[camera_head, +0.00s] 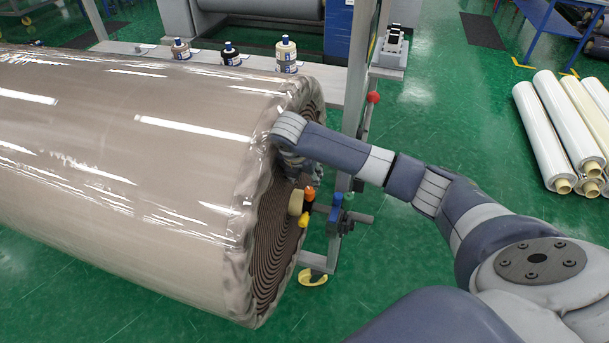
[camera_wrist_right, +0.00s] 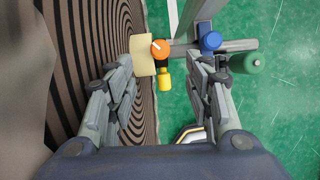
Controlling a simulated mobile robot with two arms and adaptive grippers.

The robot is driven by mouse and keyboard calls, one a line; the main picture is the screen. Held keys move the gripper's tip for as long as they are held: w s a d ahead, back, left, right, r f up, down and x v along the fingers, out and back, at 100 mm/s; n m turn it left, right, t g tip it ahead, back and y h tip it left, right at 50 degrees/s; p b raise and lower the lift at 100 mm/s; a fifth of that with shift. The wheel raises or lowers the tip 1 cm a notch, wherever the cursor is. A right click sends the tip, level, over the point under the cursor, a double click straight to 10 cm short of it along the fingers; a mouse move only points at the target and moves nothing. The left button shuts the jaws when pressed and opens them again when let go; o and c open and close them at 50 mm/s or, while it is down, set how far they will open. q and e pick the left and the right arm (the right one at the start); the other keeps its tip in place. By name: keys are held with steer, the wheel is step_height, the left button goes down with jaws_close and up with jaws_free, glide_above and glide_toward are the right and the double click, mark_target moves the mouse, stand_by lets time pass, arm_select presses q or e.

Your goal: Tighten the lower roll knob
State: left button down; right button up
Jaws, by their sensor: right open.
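The large wrapped roll (camera_head: 120,160) has its spiral end facing right, with a cream core (camera_head: 296,203) sticking out. At the core are an orange knob (camera_head: 310,193) and a yellow knob (camera_head: 304,219); a blue knob (camera_head: 337,199) is on the stand to the right. I cannot tell which one is the lower roll knob. My right gripper (camera_wrist_right: 164,75) is open and empty. In its wrist view the orange knob (camera_wrist_right: 160,49) and yellow knob (camera_wrist_right: 165,80) show between and beyond its fingers. In the head view its fingers are mostly hidden. My left gripper is out of view.
A metal stand (camera_head: 336,240) is beside the roll end, with a green knob (camera_wrist_right: 247,64) and a red ball knob (camera_head: 373,97). White rolls (camera_head: 542,130) lie at the right. Green floor is open between.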

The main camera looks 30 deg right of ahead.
steer(key=m+y+b, duration=0.4)
steer(key=m+y, duration=0.2)
steer(key=m, duration=1.2)
glide_toward(310, 189)
steer(key=shift+t, duration=0.3)
steer(key=x, duration=0.3)
steer(key=p+x, duration=0.1)
steer(key=x, duration=0.6)
steer(key=shift+s+a+f, duration=0.1)
steer(key=shift+s+f, duration=0.15)
steer(key=shift+f, duration=0.1)
steer(key=shift+c, duration=0.4)
steer(key=c, duration=1)
